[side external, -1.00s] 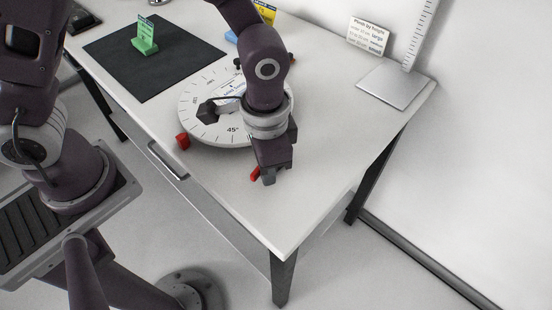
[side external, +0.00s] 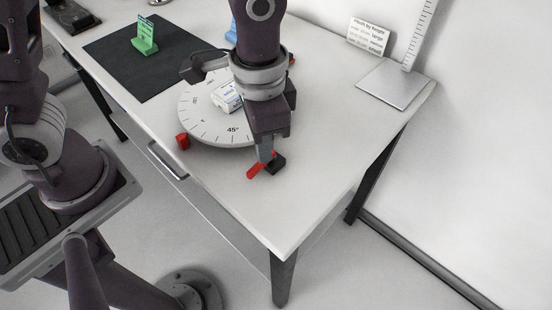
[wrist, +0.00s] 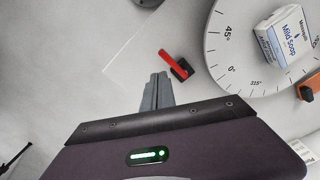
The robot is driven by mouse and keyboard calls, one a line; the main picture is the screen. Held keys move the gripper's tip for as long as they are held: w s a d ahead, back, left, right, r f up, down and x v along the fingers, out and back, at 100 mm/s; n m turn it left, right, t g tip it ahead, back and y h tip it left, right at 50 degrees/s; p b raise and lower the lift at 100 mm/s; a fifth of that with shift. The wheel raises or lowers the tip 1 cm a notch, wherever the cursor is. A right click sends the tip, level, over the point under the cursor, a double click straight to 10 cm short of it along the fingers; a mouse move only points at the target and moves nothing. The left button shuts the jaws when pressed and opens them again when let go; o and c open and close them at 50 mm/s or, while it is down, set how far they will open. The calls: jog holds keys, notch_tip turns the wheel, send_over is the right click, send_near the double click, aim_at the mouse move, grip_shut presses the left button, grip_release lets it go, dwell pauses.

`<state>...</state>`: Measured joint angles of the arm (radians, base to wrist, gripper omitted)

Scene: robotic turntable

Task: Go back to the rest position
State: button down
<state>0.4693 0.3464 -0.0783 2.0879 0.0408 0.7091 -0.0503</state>
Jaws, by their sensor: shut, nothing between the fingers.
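My gripper (side external: 265,148) is shut and empty above the front right part of the table, just over a red lever on a black base (side external: 257,170). In the wrist view the shut fingers (wrist: 158,85) point toward this lever (wrist: 174,63) and appear apart from it. The white turntable dial (side external: 205,125), marked in degrees, is behind and left of my gripper. A white soap box (side external: 228,97) lies on it, and in the wrist view its label reads "Mild Soap" (wrist: 287,37).
A black mat (side external: 150,70) with a green sign stand (side external: 145,38) is at the back left. A ruler stand (side external: 395,85) and white sign (side external: 368,35) stand at the back right. The front right table corner (side external: 300,225) is clear.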

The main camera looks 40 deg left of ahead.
jog(key=s+a+r+n+t, duration=0.1)
jog(key=a+r+n+t, duration=0.1)
jog(key=a+r, duration=0.55)
jog(key=s+a+r+n+t, duration=0.3)
jog(key=s+a+r, duration=0.3)
jog(key=s+a, duration=0.2)
jog(key=shift+s+n+t, duration=0.3)
jog(key=shift+s+n, duration=0.2)
jog(key=shift+s, duration=0.15)
